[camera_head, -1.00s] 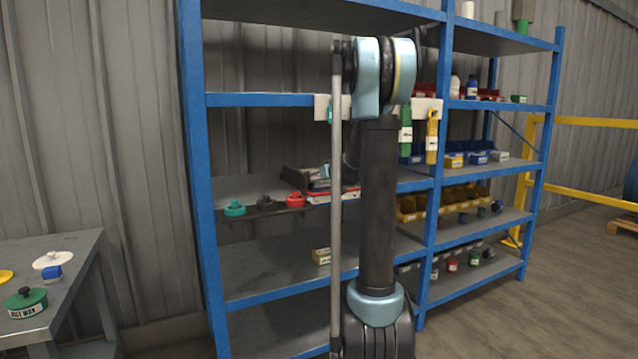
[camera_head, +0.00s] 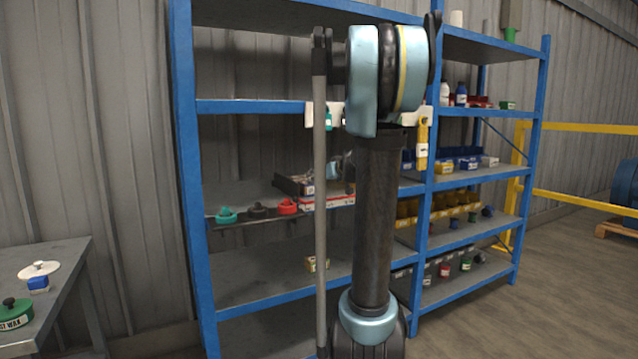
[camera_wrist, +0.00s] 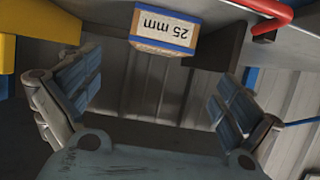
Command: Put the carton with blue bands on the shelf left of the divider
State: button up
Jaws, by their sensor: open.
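A carton with blue bands (camera_wrist: 165,30) shows at the top of the wrist view, its "25 mm" label upside down. My gripper (camera_wrist: 155,92) is open and empty. Its two padded fingers stand left and right, and the carton appears beyond them, between their lines, with no contact visible. A dark upright plate (camera_wrist: 232,45) stands right of the carton in the wrist view; I cannot tell whether it is the divider. I cannot single out the carton there.
A small labelled box (camera_head: 316,264) lies on the lower shelf. A red bar (camera_wrist: 262,8) shows at the wrist view's upper right. A grey table (camera_head: 60,285) stands at left.

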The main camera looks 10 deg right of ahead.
jog(key=shift+s+d+r, duration=0.1)
jog(key=shift+s, duration=0.2)
jog(key=s+a+f+g, duration=0.2)
jog(key=s+a+f, duration=0.1)
jog(key=s, duration=0.3)
jog(key=s+a+f+g, duration=0.1)
jog(key=s+a+f, duration=0.15)
jog(key=s, duration=0.25)
jog(key=s+f+m+g+h, duration=0.1)
jog(key=s+f+g, duration=0.1)
jog(key=s+f, duration=0.4)
jog(key=s+d+f+m+g+h, duration=0.1)
jog(key=s+f+g, duration=0.2)
jog(key=s+f, duration=0.4)
jog(key=s+d+f+m+g+h, duration=0.1)
jog(key=s+f, duration=0.6)
jog(key=s, duration=1.3)
jog(key=shift+s+g+h, duration=0.4)
jog(key=shift+g+h, duration=0.2)
jog(key=shift+g, duration=0.2)
jog(key=shift+w+f, duration=0.15)
jog(key=shift+w, duration=0.35)
